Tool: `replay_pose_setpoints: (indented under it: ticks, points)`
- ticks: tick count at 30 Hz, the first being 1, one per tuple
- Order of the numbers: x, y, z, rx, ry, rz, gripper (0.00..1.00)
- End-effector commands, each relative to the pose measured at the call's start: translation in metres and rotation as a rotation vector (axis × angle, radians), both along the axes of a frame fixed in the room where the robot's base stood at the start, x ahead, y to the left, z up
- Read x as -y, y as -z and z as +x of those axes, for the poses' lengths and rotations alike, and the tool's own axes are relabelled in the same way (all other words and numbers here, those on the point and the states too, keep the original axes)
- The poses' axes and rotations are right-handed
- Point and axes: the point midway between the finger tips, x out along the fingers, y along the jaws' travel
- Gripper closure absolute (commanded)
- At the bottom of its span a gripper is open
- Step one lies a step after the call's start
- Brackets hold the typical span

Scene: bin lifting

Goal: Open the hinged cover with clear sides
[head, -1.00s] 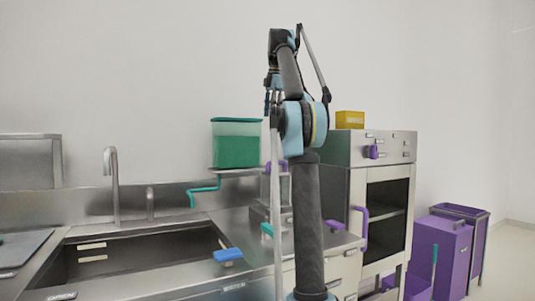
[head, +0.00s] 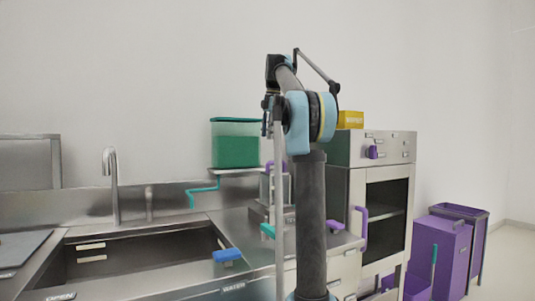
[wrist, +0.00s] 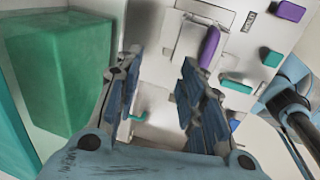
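The cover with clear sides (head: 265,189) stands on the counter in the head view, partly hidden behind my arm, with a purple handle (head: 283,166) at its top. In the wrist view a purple handle (wrist: 210,46) shows on a pale surface beyond the fingertips, apart from them. I cannot tell its hinge; the cover looks down. My gripper (wrist: 160,88) is open, its two dark blue fingers spread with nothing between them. In the head view it is mostly hidden by my arm.
A green-filled container (head: 236,150) with a green lid stands on a shelf left of my arm, close to my gripper in the wrist view (wrist: 60,75). A sink (head: 140,255) lies left. An oven-like cabinet (head: 385,205) with a yellow box (head: 350,119) on top stands right.

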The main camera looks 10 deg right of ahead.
Motion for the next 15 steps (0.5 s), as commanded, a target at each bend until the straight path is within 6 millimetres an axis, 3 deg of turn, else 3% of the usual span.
replay_pose_setpoints:
  ticks: [15]
  points:
    - [-0.004, 0.069, 0.013, 0.0, 0.0, 0.0, 0.64]
